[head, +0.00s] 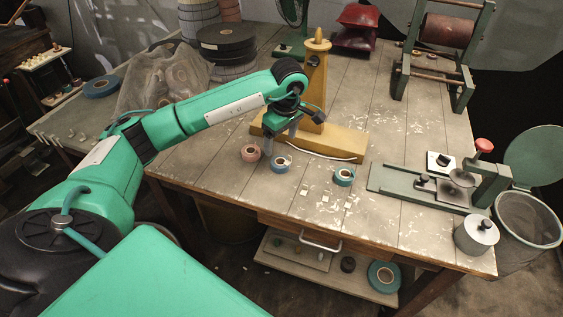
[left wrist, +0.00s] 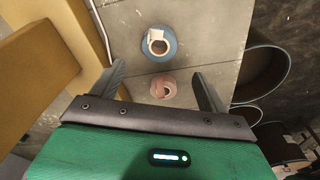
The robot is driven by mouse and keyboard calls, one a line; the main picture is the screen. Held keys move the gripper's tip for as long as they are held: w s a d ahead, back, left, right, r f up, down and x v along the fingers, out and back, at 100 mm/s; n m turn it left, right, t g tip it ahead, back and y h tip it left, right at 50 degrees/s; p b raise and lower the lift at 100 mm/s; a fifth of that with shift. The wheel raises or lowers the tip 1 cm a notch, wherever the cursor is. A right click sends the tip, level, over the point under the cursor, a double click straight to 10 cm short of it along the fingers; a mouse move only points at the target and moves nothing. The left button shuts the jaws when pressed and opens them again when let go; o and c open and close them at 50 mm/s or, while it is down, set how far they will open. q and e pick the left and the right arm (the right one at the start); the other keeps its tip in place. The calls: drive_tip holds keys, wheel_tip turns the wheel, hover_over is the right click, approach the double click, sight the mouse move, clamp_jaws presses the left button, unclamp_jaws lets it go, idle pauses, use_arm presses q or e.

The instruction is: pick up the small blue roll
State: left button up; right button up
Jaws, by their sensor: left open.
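The small blue roll (head: 281,168) lies flat on the wooden table, with a pale patch on its top. It also shows in the left wrist view (left wrist: 170,52), beyond the fingertips. A pink roll (head: 250,157) lies just left of it; in the left wrist view the pink roll (left wrist: 163,94) shows between my fingers. My left gripper (head: 280,143) is open and empty, above the table near the blue and pink rolls. It also shows in the left wrist view (left wrist: 158,78). My right gripper is out of view.
A yellow wooden stand (head: 330,141) with an upright post is close behind my left gripper. A teal roll (head: 344,180) lies to the right, with white scraps around. A green metal device (head: 400,182) stands at the right. The front table edge is near the rolls.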

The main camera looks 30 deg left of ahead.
sight(281, 159)
use_arm(q)
drive_tip(key=f, duration=0.2)
drive_tip(key=shift+w+a+f, duration=0.1)
drive_tip(key=shift+w+f, duration=0.1)
drive_tip(key=shift+f, duration=0.15)
drive_tip(key=shift+s+f, duration=0.1)
drive_tip(key=shift+f, duration=0.35)
wheel_tip(281, 159, down, 5)
drive_tip(key=shift+r+p, duration=0.1)
drive_tip(key=shift+p, duration=0.45)
drive_tip(key=c, duration=1.1)
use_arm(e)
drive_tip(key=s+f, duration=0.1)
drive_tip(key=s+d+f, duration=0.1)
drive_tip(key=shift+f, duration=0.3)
